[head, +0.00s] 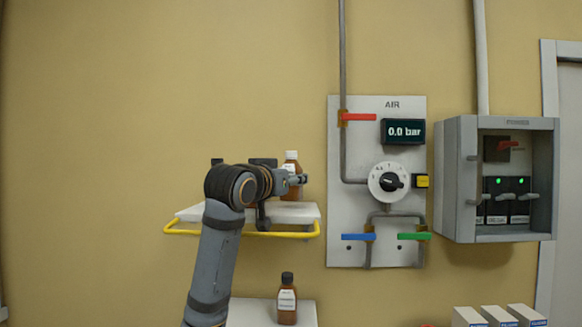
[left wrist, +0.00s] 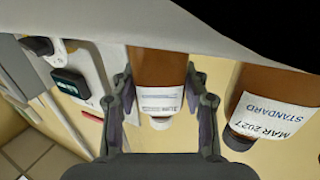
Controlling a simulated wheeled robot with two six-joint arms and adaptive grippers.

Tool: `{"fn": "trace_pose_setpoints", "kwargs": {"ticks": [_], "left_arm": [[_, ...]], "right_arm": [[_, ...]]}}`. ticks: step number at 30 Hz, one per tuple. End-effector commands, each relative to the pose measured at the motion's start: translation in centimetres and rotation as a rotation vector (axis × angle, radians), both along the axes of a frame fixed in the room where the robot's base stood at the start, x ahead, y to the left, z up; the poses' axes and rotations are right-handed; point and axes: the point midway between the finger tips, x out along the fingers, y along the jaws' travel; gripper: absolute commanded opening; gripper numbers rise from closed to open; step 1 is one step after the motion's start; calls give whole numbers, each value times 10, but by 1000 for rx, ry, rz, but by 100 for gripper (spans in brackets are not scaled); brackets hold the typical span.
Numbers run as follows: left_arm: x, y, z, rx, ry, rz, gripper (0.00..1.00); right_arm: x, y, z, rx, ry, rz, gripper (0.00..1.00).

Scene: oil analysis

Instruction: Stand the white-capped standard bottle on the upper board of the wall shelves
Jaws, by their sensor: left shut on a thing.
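The white-capped amber bottle (head: 291,166) is upright above the upper board (head: 190,213) of the wall shelves. My left gripper (head: 298,180) is shut on it. In the left wrist view, which is upside down, the bottle (left wrist: 157,75) with its white label and cap is between the two fingers (left wrist: 163,110). The pale board edge (left wrist: 210,35) crosses the bottle's lower end there, so I cannot tell whether its base touches the board. My right gripper is not in view.
A dark-capped bottle labelled STANDARD (left wrist: 272,110) is beside the held one. My arm hides part of the upper board, which has a yellow rail (head: 250,235). Another dark-capped bottle (head: 287,300) stands on the lower board (head: 250,314). The air panel (head: 350,225) is to the right.

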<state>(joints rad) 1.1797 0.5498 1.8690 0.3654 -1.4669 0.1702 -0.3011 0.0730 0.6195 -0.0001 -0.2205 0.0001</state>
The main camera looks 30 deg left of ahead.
Motion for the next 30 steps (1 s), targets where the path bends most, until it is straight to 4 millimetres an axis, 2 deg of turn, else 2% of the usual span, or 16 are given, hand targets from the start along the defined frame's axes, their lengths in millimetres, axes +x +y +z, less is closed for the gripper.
{"fn": "trace_pose_setpoints", "kwargs": {"ticks": [3,12,30], "left_arm": [[-1,0,-5,2,-2,0,8],[-1,0,-7,1,-2,-1,8],[-1,-1,-16,1,-3,-1,8]], "right_arm": [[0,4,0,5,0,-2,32],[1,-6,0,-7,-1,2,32],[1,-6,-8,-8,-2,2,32]]}}
